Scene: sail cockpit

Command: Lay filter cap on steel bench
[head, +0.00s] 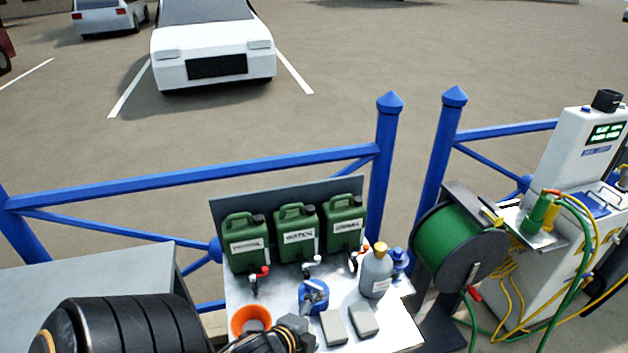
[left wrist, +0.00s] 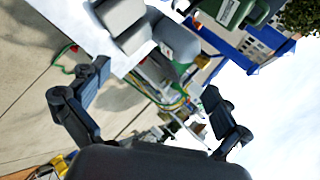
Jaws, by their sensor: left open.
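A pale metal bench (head: 395,335) holds the jugs and small items at the lower middle of the head view. A round blue part (head: 313,295) sits on it, and a smaller blue piece (head: 398,262) stands by its right edge. I cannot tell for certain which one is the filter cap. My left gripper (head: 292,332) is low over the bench's near side, between an orange funnel (head: 251,320) and two grey blocks (head: 333,326). In the left wrist view its fingers (left wrist: 153,85) are spread with nothing between them. My right gripper is out of view.
Three green jugs (head: 297,232) with taps line the bench's back; a grey bottle (head: 376,272) stands at right. A green hose reel (head: 458,248) and white machine (head: 560,240) are farther right. A grey surface (head: 90,280) at left looks bare. Blue railings (head: 200,188) run behind.

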